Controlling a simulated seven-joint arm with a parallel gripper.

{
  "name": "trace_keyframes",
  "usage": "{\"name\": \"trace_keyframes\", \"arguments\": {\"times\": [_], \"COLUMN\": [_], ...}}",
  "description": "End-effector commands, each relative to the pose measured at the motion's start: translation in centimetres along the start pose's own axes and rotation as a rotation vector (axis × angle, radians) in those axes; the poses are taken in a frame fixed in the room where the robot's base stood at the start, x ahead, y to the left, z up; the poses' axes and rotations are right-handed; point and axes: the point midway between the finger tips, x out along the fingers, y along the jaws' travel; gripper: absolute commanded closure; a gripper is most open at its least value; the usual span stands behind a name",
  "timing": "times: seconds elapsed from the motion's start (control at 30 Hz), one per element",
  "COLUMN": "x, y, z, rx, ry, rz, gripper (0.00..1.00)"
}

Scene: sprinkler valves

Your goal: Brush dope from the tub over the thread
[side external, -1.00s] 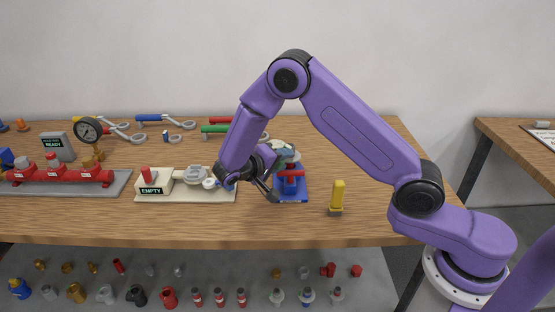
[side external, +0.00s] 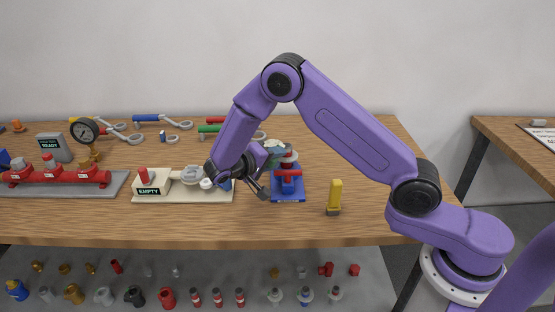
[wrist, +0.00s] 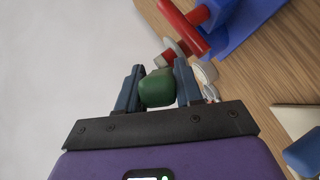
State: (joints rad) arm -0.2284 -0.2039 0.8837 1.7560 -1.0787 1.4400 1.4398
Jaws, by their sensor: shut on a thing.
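My gripper (wrist: 159,88) is shut on a green rounded piece (wrist: 157,88), held between its two blue-grey fingers in the wrist view. I cannot tell whether it is the brush's handle. A red pipe fitting (side external: 287,174) stands in a blue holder (side external: 289,190) just right of my gripper in the side view. Its grey and red end (wrist: 172,57) lies just beyond the fingertips in the wrist view; any gap is unclear. A small white round container (side external: 207,184), perhaps the tub, is left below my gripper. The bristles and any dope cannot be made out.
A cream base with an EMPTY sign (side external: 149,191) stands to the left. A yellow upright piece (side external: 335,194) stands on the right. A red manifold (side external: 57,177), a gauge (side external: 84,131) and wrenches (side external: 160,118) occupy the left and back. The right tabletop is mostly clear.

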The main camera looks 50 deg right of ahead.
Motion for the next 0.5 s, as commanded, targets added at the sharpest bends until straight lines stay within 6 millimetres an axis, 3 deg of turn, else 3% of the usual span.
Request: {"name": "trace_keyframes", "arguments": {"times": [0.23, 0.5], "x": [-0.1, -1.9], "y": [0.0, -0.1], "z": [0.2, 1.9], "rx": [-0.002, -0.003], "ry": [-0.002, 0.001], "rz": [0.001, 0.000], "gripper": [1.00, 1.00]}}
